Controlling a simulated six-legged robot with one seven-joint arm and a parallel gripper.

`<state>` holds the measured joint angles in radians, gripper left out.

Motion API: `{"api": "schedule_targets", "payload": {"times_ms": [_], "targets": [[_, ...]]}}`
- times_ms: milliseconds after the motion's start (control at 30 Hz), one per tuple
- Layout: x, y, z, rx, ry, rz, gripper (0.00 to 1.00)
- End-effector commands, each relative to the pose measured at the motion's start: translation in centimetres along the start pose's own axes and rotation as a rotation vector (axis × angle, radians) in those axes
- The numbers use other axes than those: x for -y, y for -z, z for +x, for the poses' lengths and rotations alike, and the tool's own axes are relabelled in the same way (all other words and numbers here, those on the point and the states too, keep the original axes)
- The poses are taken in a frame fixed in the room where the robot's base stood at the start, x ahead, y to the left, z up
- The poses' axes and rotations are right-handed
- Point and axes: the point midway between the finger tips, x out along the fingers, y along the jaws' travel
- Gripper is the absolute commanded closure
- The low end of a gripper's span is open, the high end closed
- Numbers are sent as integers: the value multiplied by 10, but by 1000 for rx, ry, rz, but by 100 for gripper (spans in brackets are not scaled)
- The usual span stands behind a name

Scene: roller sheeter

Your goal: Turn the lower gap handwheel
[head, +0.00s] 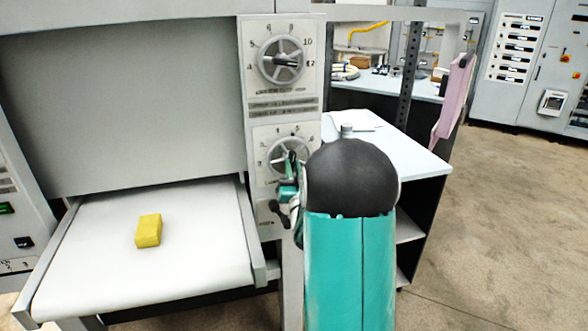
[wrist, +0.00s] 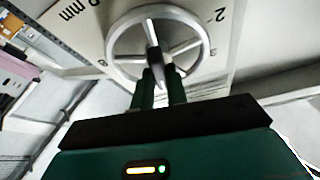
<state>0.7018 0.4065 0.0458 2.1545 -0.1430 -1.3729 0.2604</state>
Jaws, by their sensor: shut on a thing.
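The lower gap handwheel (head: 284,158) is a grey spoked wheel on a white dial plate with numbers, on the machine's front right post. It also fills the top of the wrist view (wrist: 190,32). My teal arm hides the right part of the lower dial in the head view. The upper handwheel (head: 281,60), a similar wheel, sits above it, untouched.
A yellow block (head: 148,231) lies on the white feed table (head: 90,275) at the left. The floor at the right is clear.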

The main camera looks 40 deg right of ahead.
Motion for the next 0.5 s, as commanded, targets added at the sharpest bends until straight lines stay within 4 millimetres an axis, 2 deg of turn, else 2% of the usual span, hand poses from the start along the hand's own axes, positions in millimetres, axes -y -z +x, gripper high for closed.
{"api": "schedule_targets", "payload": {"times_ms": [500], "targets": [[4,1,0,1,-185,453,100]]}}
